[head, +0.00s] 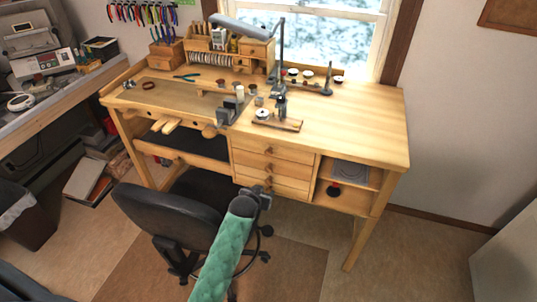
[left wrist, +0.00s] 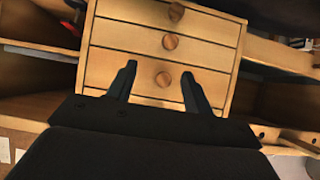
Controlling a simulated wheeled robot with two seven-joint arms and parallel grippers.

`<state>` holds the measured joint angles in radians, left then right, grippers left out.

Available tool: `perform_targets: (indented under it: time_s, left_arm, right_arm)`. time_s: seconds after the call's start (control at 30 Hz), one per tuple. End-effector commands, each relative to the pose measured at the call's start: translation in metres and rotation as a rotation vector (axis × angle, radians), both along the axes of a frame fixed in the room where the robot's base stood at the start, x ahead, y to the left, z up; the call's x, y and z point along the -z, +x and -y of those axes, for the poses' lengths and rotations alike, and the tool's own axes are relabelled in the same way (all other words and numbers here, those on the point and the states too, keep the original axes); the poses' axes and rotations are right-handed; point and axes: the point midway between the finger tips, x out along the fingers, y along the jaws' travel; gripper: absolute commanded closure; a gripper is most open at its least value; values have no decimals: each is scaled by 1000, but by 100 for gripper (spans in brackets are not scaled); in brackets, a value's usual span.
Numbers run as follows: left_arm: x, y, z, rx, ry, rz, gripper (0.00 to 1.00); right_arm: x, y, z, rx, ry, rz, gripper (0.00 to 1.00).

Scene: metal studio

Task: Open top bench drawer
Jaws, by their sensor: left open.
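The wooden bench (head: 365,125) has a stack of drawers under its top. The top drawer (head: 248,147) has a round wooden knob (head: 269,151) and looks closed flush, as do the drawers below. My left gripper (head: 263,193) is in front of the lower drawers in the head view, at the end of my green-sleeved arm. In the left wrist view my left gripper (left wrist: 157,78) is open and empty. A drawer knob (left wrist: 163,79) shows between its two fingers, beyond them; I cannot tell whether they touch. My right gripper is not in view.
A black swivel chair (head: 170,218) stands close to my left arm, before the bench. Open shelves (head: 340,198) are right of the drawers. A lamp (head: 240,27), tools and small pots stand on the bench top.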

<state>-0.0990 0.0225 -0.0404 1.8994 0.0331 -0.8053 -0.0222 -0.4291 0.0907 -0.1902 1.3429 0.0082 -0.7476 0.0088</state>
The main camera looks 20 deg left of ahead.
Motion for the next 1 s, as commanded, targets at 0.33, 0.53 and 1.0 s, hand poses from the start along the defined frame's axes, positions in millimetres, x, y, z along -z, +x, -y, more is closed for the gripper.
perform_targets:
  time_s: [0.33, 0.53, 1.0]
  left_arm:
    - [-122, 37, -14, -27, -13, 183, 49]
    - [-118, 56, -14, -27, -13, 184, 49]
    - [-95, 104, -12, -27, -15, 184, 49]
  right_arm:
    - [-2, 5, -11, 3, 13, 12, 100]
    - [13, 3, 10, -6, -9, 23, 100]
    - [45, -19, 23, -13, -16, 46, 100]
